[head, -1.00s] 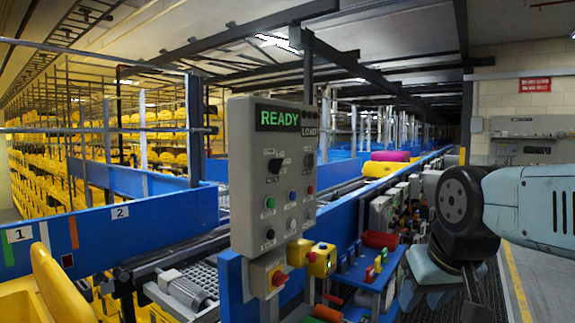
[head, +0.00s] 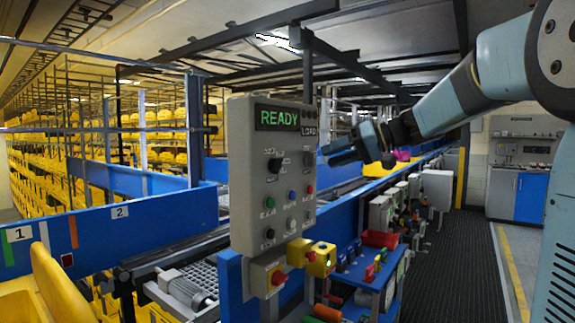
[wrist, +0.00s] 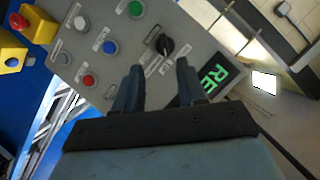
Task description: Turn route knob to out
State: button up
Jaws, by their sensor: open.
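The grey control panel (head: 262,190) shows a lit READY display (head: 277,118) and a dark knob (head: 274,165) at the left below it. A second knob (head: 308,158) is at the right. Their labels are too small to read, so I cannot tell which is the route knob. In the wrist view a black knob (wrist: 166,45) lies just beyond my gripper (wrist: 158,66), nearer the right finger. The other knob is hidden there. My gripper (head: 332,150) is open and empty, apart from the knob, at the panel's right side in the head view.
Below the knobs are green (head: 270,202), blue (head: 292,195) and red (head: 310,189) buttons. A blue barrier (head: 335,225) and a shelf of small items (head: 370,270) stand to the right. The dark floor mat (head: 445,250) is clear.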

aim_at(282, 165)
jog(key=shift+y, duration=0.3)
jog(key=x, duration=0.4)
jog(key=w+r+x, duration=0.1)
jog(key=x, duration=0.4)
jog(key=w+x, duration=0.1)
jog(key=x, duration=0.4)
jog(key=shift+s+d+r, duration=0.1)
jog(key=shift+d+r, duration=0.1)
grip_shut()
jog(key=shift+d, duration=0.15)
